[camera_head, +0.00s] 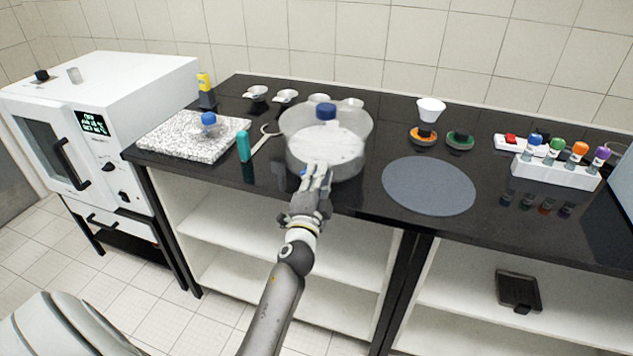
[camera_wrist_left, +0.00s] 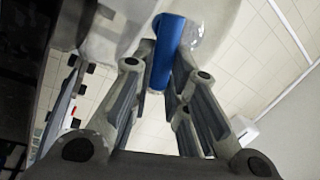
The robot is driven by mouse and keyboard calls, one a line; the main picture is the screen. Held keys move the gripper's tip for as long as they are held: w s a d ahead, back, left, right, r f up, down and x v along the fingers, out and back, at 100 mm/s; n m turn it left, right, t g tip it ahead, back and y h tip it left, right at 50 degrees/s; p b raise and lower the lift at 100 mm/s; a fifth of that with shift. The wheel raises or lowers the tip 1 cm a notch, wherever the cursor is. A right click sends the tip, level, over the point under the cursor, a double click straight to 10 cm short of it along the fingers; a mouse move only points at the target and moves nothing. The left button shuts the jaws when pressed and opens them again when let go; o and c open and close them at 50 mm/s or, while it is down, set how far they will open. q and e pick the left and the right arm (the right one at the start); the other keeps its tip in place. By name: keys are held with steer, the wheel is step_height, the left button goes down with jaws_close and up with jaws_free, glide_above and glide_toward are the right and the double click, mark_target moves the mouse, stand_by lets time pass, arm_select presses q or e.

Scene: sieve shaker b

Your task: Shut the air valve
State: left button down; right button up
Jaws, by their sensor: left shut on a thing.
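A round, clear-walled vessel (camera_head: 355,158) with a white interior and a blue knob (camera_head: 326,111) on top stands near the bench's front edge. The air valve's blue handle (camera_wrist_left: 165,50) shows between my fingers in the left wrist view. In the head view only a small blue bit of it shows at the vessel's front. My left gripper (camera_head: 317,171) reaches up to the vessel's front side and is shut on the blue handle. The fingers hide most of the valve in the head view. My right gripper is not in view.
A grey round mat (camera_head: 428,186) lies right of the vessel. A teal cylinder (camera_head: 243,146) and a speckled slab (camera_head: 180,137) are to its left. Small metal dishes (camera_head: 286,96) stand behind. A white rack (camera_head: 555,172) with several coloured-cap vials is at right. A white oven (camera_head: 110,100) stands far left.

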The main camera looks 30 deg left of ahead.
arm_select(q)
steer(key=m, duration=0.1)
steer(key=f+m+b, duration=0.1)
steer(key=shift+m+t, duration=0.3)
steer(key=shift+m, duration=0.1)
steer(key=shift+f+m+h+b, duration=0.15)
steer(key=shift+m+h+b, duration=0.35)
steer(key=shift+m, duration=0.6)
steer(key=shift+t, duration=0.3)
steer(key=c, duration=1.4)
jaws_free()
steer(key=shift+w, duration=0.1)
steer(key=shift+d+f, duration=0.1)
steer(key=v, duration=0.7)
steer(key=shift+s, duration=0.3)
